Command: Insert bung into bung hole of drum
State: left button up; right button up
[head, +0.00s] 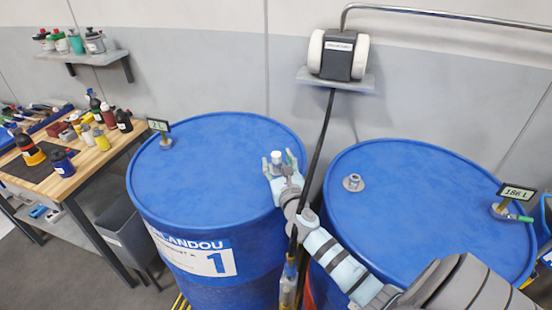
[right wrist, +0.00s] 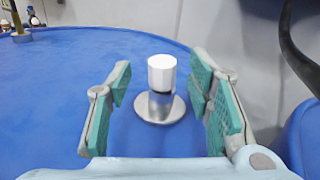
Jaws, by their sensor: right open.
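A white-topped cylinder, apparently the bung (head: 276,157), stands at the right side of the left blue drum (head: 215,150). In the right wrist view the bung (right wrist: 162,73) is upright on a shiny metal neck with a round flange (right wrist: 159,108) on the drum top (right wrist: 60,95). Any hole under it is hidden. My right gripper (head: 283,163) is open around it; in the right wrist view its green-padded fingers (right wrist: 165,95) stand on either side, apart from it. My left gripper is not in view.
The right blue drum (head: 400,200) has a metal fitting (head: 353,182) on its top and a gauge reading 186 L (head: 517,192). Another gauge (head: 160,128) stands on the left drum. A black hose (head: 320,145) hangs between the drums. A cluttered workbench (head: 75,165) is at left.

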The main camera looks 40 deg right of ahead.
aim_at(277, 158)
jog(key=x, duration=0.3)
jog(key=shift+w+d+r, duration=0.15)
jog(key=shift+d, duration=0.05)
jog(key=shift+c, duration=0.4)
grip_shut()
